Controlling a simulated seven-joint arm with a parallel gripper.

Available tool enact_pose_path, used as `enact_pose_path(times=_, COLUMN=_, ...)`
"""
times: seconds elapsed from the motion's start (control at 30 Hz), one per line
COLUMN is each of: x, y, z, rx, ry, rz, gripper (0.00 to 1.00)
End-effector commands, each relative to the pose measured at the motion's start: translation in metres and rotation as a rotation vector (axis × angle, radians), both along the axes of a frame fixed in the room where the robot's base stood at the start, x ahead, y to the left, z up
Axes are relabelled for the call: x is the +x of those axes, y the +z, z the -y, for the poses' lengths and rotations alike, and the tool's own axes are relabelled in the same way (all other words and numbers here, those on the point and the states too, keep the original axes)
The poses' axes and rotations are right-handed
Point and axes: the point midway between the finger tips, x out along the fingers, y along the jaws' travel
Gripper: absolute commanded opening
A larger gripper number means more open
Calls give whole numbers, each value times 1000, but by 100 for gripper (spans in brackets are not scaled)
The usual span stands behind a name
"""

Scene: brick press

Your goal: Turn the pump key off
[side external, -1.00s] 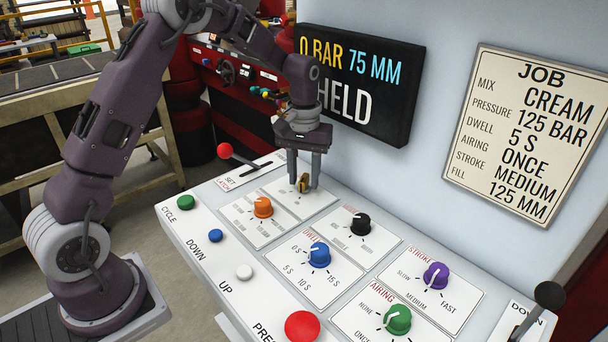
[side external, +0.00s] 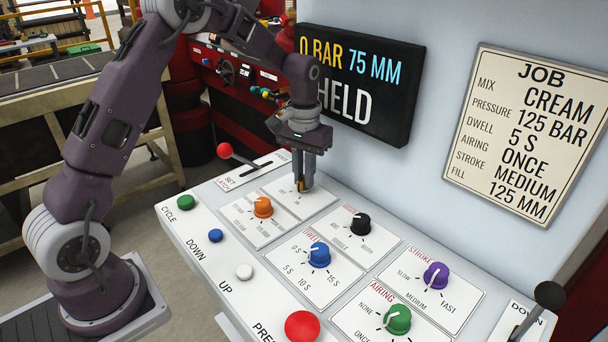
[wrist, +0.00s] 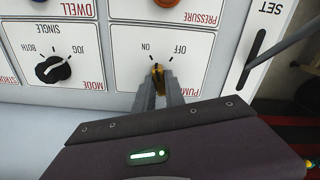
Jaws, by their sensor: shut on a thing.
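The pump key (wrist: 157,72) is a small brass key on the white pump panel (wrist: 190,42), which has OFF and ON marks and shows upside down in the wrist view. My gripper (wrist: 159,80) is shut on the key, one finger on each side. The key's tip lies close to the ON and OFF marks, but I cannot tell exactly which it points at. In the side view, my gripper (side external: 304,187) reaches straight down onto the panel, and only a sliver of the brass key (side external: 301,185) shows beside the fingers.
The orange pressure knob (side external: 263,207), black mode knob (side external: 360,223) and blue dwell knob (side external: 319,254) stand near the key. A red-balled latch lever (side external: 225,151) stands to the left. The display (side external: 350,90) behind reads 0 BAR, 75 MM, HELD.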

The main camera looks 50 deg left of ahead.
Motion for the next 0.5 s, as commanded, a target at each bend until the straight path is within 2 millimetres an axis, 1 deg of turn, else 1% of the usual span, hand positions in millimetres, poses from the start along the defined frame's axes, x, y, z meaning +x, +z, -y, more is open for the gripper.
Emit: enact_pose_path(times=0.5, x=1, y=1, z=0, rx=-1, ry=-478, rz=2, gripper=0)
